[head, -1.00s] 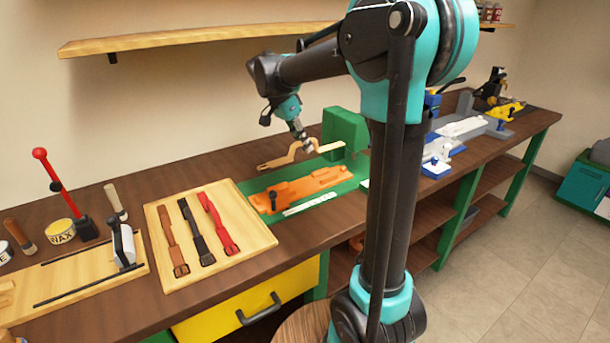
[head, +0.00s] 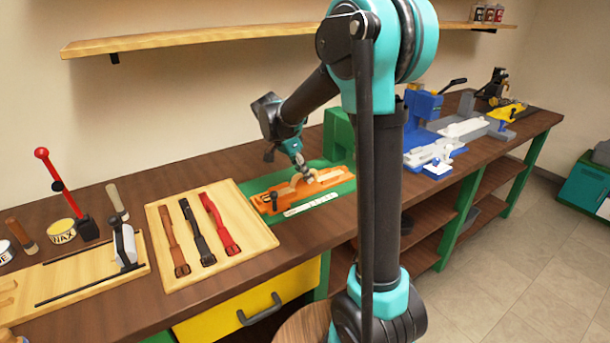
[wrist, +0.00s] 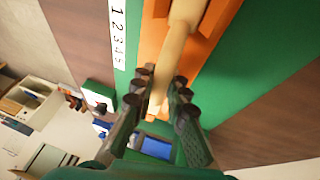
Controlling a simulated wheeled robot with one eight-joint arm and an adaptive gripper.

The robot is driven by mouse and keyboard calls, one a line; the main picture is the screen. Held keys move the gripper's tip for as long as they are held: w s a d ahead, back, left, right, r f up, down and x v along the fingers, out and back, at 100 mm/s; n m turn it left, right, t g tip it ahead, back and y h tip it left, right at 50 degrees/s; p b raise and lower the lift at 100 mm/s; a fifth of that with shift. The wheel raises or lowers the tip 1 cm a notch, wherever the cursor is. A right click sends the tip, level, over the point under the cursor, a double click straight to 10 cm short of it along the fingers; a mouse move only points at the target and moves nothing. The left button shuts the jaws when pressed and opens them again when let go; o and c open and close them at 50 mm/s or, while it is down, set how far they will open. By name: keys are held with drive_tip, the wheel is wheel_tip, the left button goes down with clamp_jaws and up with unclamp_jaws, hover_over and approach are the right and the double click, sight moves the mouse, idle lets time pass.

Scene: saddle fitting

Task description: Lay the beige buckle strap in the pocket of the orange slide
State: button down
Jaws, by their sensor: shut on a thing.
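The beige buckle strap (head: 328,175) is over the orange slide (head: 287,199) on the green fixture, running along it. My gripper (head: 304,173) is shut on the strap from above. In the wrist view my gripper (wrist: 160,98) has its fingers on either side of the strap (wrist: 178,42), with the orange slide (wrist: 150,45) behind it. The strap is lined up roughly with the slide's length. The pocket is mostly hidden under the strap, and I cannot tell whether the strap touches its floor.
A green block (head: 338,135) stands behind the slide, and a white scale (head: 311,205) lies along its front. A wooden board (head: 158,228) with brown, black and red straps is to the left. A blue and white fixture (head: 432,155) stands to the right.

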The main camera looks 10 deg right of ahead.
drive_tip(key=c, duration=1.5)
unclamp_jaws()
drive_tip(key=shift+f, duration=0.1)
drive_tip(key=shift+c, duration=0.2)
drive_tip(key=v, duration=1.2)
